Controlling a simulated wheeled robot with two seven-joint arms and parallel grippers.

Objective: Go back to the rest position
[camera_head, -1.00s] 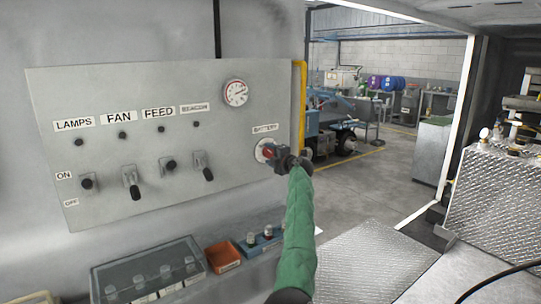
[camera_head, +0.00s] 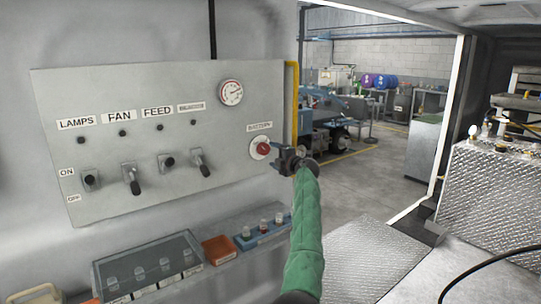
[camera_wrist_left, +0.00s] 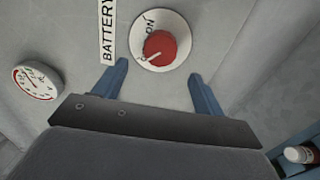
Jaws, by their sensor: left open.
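My left gripper (camera_head: 281,157), at the end of a green-sleeved arm, is open and empty. It is just to the right of the red battery knob (camera_head: 263,148) in the head view, apart from it. In the left wrist view the gripper (camera_wrist_left: 160,80) has its two blue fingers spread, with the red knob (camera_wrist_left: 160,46) on its round white plate beyond the tips. The knob sits on the grey control panel (camera_head: 110,100) under a BATTERY label. My right gripper is not in view.
The panel carries several switches and a round gauge (camera_head: 231,92). Below it, a ledge holds a clear-lidded box (camera_head: 150,268), an orange tray (camera_head: 217,249) and a blue rack (camera_head: 246,243). A yellow pipe (camera_head: 291,100) edges the panel. A diamond-plate box (camera_head: 490,190) stands at right.

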